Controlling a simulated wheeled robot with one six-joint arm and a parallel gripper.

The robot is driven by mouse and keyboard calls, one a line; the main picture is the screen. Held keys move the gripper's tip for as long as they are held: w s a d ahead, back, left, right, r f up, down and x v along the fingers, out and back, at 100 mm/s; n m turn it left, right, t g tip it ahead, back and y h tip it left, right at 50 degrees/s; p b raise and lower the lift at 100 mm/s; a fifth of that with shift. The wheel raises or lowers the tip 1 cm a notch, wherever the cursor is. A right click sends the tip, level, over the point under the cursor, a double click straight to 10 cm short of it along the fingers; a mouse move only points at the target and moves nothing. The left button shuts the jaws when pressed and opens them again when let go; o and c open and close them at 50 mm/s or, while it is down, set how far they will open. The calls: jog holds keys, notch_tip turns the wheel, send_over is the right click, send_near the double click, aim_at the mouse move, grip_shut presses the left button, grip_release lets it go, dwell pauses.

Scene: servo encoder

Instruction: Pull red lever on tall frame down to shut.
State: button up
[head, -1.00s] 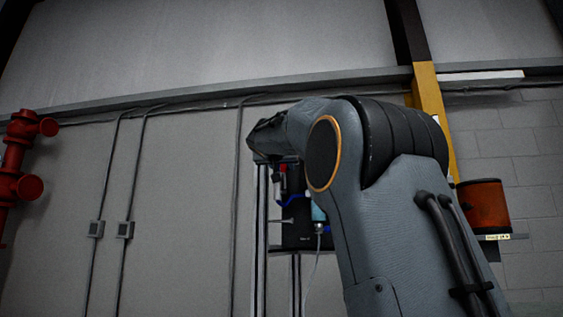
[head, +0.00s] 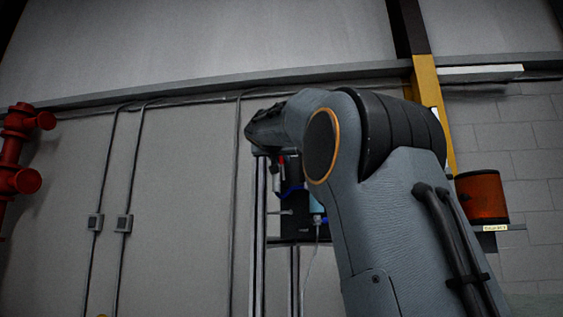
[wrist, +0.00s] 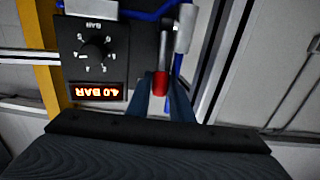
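The red lever (wrist: 160,83) shows in the wrist view with its red end between the two fingers of my gripper (wrist: 163,92). One finger is on each side of it; I cannot tell whether they touch it. The lever's red part also shows small in the head view (head: 281,160), near the top of the tall frame (head: 258,230). The wrist view shows a black panel (wrist: 122,50) beside the lever, with a dial and a display reading 4.0 BAR, upside down. In the head view my arm hides part of the frame, and my fingers are not visible.
Blue tubing (wrist: 140,14) runs close to the lever. Red pipes (head: 14,150) stand at the far left. A yellow post (head: 430,95) and an orange container (head: 482,198) on a small shelf are at the right. Grey wall lies behind the frame.

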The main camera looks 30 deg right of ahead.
jog(key=shift+s+a+f+b, duration=0.1)
jog(key=shift+s+a+b, duration=0.15)
jog(key=shift+a+b, duration=0.15)
jog(key=shift+s+a, duration=0.1)
jog(key=shift+s+a+f+b, duration=0.35)
jog(key=shift+a+b, duration=0.2)
jog(key=shift+b, duration=0.5)
